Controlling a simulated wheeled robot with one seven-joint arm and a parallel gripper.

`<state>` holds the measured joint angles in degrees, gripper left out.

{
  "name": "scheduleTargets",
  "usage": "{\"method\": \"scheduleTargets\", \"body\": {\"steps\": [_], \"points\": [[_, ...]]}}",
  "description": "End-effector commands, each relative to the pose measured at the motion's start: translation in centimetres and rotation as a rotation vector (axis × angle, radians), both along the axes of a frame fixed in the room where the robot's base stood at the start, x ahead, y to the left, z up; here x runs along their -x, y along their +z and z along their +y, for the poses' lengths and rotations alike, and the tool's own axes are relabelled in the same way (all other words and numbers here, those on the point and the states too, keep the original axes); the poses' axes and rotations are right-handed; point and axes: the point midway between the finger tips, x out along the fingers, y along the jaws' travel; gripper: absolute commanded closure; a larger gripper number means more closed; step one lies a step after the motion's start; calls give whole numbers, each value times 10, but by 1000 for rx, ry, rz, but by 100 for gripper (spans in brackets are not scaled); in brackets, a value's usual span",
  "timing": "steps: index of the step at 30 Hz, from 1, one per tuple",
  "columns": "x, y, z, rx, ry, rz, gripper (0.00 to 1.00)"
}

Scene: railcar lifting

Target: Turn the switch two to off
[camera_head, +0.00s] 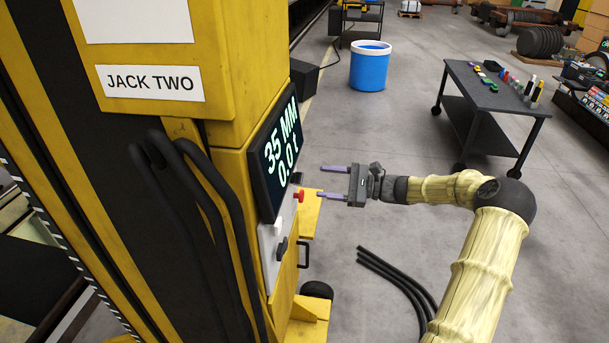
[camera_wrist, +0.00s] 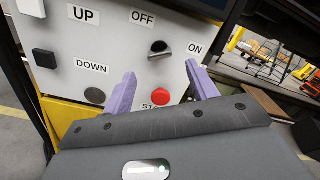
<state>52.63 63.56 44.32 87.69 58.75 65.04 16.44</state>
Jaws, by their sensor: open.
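The rotary switch (camera_wrist: 159,49) is a dark knob with a silvery lever on a light grey panel (camera_wrist: 62,45), between an OFF label (camera_wrist: 143,18) and an ON label (camera_wrist: 195,48). I cannot tell exactly which label its lever points to. A red STOP button (camera_wrist: 160,98) sits below it. In the head view the panel is on the yellow jack (camera_head: 215,60), labelled JACK TWO, seen edge-on. My gripper (camera_head: 322,181) is open and empty, facing the panel and apart from it. In the wrist view its purple fingertips (camera_wrist: 160,70) frame the switch and STOP button.
The panel also has UP (camera_wrist: 84,15) and DOWN (camera_wrist: 91,66) labels with buttons nearby. A display (camera_head: 277,152) reads 35 MM and 0.0 t. Black cables (camera_head: 400,280) lie on the floor. A dark cart (camera_head: 490,105) and blue bin (camera_head: 370,68) stand farther back.

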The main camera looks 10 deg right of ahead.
Motion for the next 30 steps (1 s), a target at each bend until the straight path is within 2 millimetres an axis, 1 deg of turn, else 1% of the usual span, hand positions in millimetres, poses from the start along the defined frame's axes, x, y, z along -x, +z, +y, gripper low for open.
{"method": "scheduleTargets", "body": {"steps": [1, 6, 10, 15, 22, 23, 27, 29, 30], "points": [[-3, 3, 10, 0, 3, 1, 42], [-14, 3, 37, -1, 3, 1, 42], [-21, 2, 52, 0, 0, 1, 42], [-25, 0, 58, 1, -5, 1, 42], [-25, 0, 57, 2, -8, 0, 42], [-25, 0, 57, 2, -8, 0, 46], [-25, 0, 57, 2, -8, 0, 73], [-25, 0, 57, 1, -9, -1, 85], [-25, 0, 57, 1, -9, -1, 86]]}}
